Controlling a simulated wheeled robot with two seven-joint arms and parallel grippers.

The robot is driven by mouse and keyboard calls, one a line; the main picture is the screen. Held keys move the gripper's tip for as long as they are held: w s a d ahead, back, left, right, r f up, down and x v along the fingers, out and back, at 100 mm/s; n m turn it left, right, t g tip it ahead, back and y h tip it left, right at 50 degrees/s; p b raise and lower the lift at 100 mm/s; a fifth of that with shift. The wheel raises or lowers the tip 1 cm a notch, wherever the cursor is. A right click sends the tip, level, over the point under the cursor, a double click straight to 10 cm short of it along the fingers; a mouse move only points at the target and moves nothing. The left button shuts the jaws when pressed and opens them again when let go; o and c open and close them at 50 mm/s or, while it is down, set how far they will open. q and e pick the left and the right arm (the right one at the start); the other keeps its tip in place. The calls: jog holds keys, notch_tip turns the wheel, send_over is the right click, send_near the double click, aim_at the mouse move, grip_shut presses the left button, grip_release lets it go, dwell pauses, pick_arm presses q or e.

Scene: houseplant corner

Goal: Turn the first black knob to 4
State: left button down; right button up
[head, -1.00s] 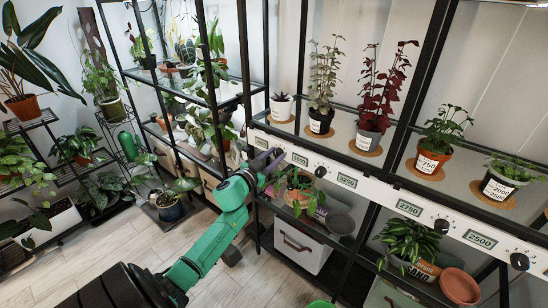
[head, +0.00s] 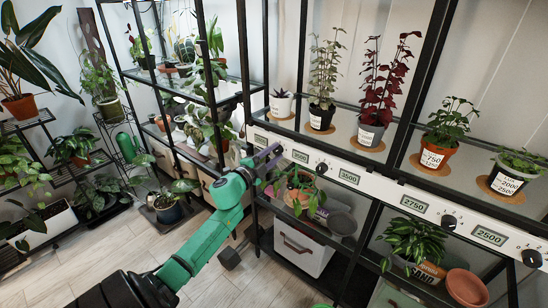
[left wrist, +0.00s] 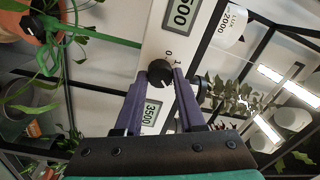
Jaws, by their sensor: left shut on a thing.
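The first black knob (left wrist: 156,73) shows in the left wrist view on the white control strip (left wrist: 165,35), with small printed dial figures beside it. My left gripper (left wrist: 158,76) is shut on this knob, one purple finger on each side. In the head view my left gripper (head: 274,158) is at the left part of the strip and hides the first knob. The knob's exact setting is too small to read. Further black knobs are on the strip: one (head: 321,168) right of the gripper, another (head: 449,222), and one at the right edge (head: 531,258). My right gripper is not in view.
Small displays (head: 350,177) sit between the knobs. Potted plants, such as a dark red one (head: 380,95), stand on the shelf above the strip. A hanging-leaf plant in an orange pot (head: 299,198) is just below my gripper. Black shelf posts stand close by.

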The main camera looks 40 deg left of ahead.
pick_arm(q)
jog(key=m+b, duration=0.1)
jog(key=m, duration=0.1)
jog(key=m+b, duration=0.1)
jog(key=m, duration=0.1)
jog(key=shift+f+m+h, duration=0.2)
jog(key=shift+m+h, duration=0.1)
jog(key=shift+m+b, duration=0.5)
jog(key=shift+m, duration=0.9)
jog(key=c, duration=0.5)
grip_release()
jog(key=shift+r, duration=0.1)
jog(key=shift+s, duration=0.1)
jog(key=s, duration=1.4)
jog(key=shift+s+f, duration=0.2)
jog(key=shift+f, duration=0.1)
